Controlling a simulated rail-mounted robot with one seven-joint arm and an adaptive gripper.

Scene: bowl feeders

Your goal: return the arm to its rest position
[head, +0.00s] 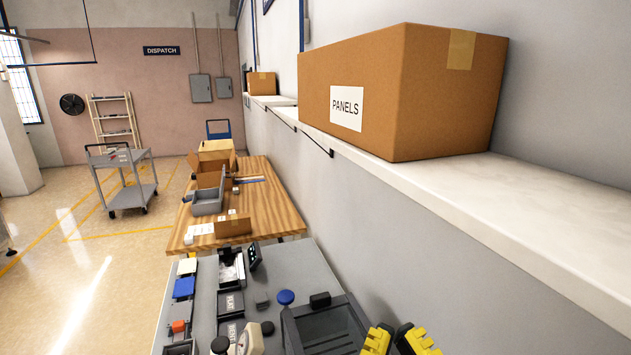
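Yellow and black parts (377,341) show at the bottom edge, right of a dark tray-like frame (330,325).
A grey bench (207,325) below holds small bins, a blue knob (286,297) and a blue block (184,287). A wooden table (275,205) adjoins it. A shelf (560,205) with a "PANELS" carton (440,100) runs along the right wall. Floor at left is open, with a cart (130,197).

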